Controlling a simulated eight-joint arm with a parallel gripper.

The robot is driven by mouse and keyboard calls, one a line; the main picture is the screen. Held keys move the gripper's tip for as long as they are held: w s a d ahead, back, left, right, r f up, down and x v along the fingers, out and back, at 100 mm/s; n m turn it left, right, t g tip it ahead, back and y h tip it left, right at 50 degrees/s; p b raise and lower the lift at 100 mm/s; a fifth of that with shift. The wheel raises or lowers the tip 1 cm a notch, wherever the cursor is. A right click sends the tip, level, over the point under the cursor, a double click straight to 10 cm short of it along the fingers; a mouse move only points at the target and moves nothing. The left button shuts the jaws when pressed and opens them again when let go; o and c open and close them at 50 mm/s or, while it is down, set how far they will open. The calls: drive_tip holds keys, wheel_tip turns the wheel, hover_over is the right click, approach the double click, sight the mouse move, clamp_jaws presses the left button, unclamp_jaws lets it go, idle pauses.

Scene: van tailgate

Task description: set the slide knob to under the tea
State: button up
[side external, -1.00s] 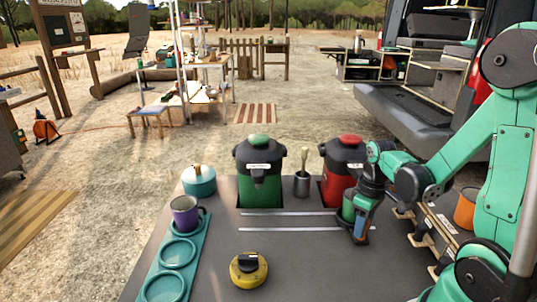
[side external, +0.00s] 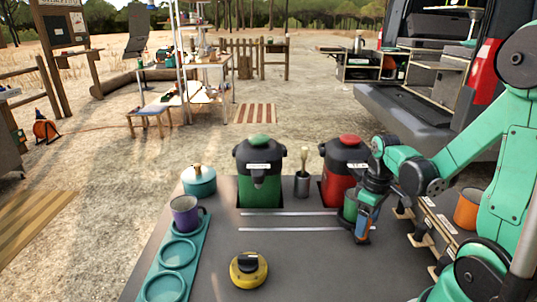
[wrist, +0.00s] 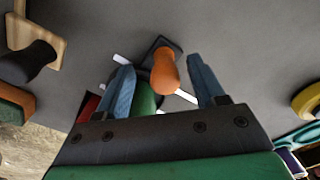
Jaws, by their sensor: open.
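An orange slide knob (wrist: 165,72) stands on a dark carriage (wrist: 158,47) over the silver rails (side external: 288,229). In the wrist view the knob is between the two blue fingers of my open gripper (wrist: 158,64), with gaps on both sides. In the side view my gripper (side external: 363,232) is low at the rails' right end, in front of the red urn (side external: 338,178). A green cylinder (wrist: 146,99) is beside the knob, partly hidden by my gripper. The green urn (side external: 259,178) stands left of the red one. Both have white labels too small to read.
A teal pot (side external: 198,181), a purple mug (side external: 186,215) on a teal ringed tray (side external: 162,262), and a yellow dial (side external: 248,270) are on the left and front of the table. A metal cup (side external: 301,185) stands between the urns. The middle of the rails is clear.

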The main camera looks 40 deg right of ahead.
drive_tip(key=shift+r, duration=2.35)
drive_tip(key=w+a+r+t, duration=0.3)
drive_tip(key=a, duration=0.4)
drive_tip(key=w+a+r+t, duration=0.3)
drive_tip(key=a+t, duration=0.1)
drive_tip(key=a, duration=0.3)
drive_tip(key=shift+w, duration=0.2)
